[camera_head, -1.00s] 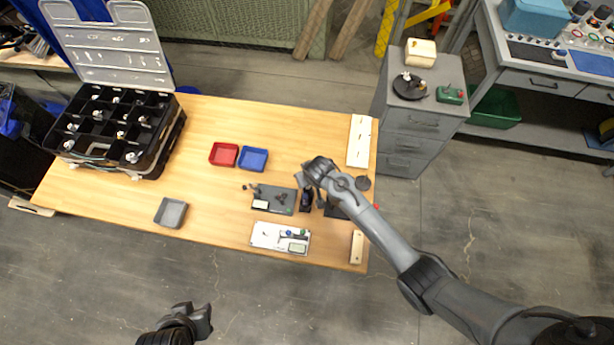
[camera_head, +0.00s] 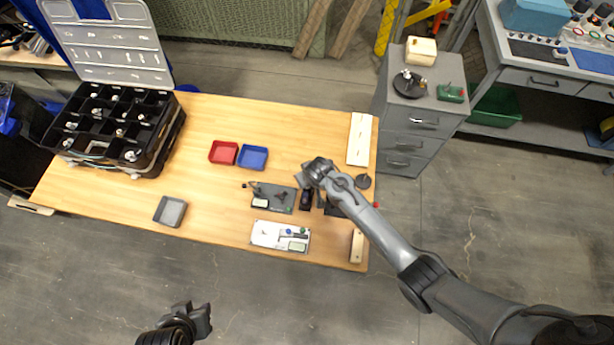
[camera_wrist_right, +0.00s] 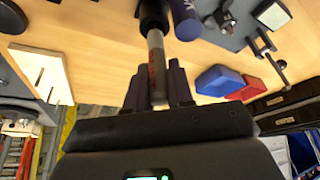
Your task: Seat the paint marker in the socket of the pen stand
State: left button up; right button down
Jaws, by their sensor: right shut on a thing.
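My right gripper (camera_wrist_right: 158,88) is shut on the paint marker (camera_wrist_right: 155,58), a pale grey barrel with red lettering, in the right wrist view. The marker's far end meets a black cylindrical part (camera_wrist_right: 152,14); I cannot tell whether this is its cap or the stand's socket. A dark blue cylinder (camera_wrist_right: 185,20) is right beside it. In the head view the right gripper (camera_head: 308,188) is over the right part of the table, by a small black object (camera_head: 306,199), possibly the pen stand. My left gripper (camera_head: 203,318) is off the table's front edge; its jaw opening is unclear.
A grey plate (camera_head: 284,207) with small tools lies left of the right gripper, and a white board (camera_head: 262,236) lies in front. Red (camera_head: 223,153) and blue (camera_head: 253,158) trays stand farther back. A black compartment case (camera_head: 150,160) is at left.

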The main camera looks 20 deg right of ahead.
jog(key=shift+f, duration=0.35)
dwell(0.3)
jog(key=shift+f, duration=0.35)
jog(key=shift+f+b, duration=0.2)
jog(key=shift+b, duration=0.15)
jog(key=shift+f, duration=0.1)
jog(key=shift+f, duration=0.35)
dwell(0.5)
jog(key=shift+f, duration=0.3)
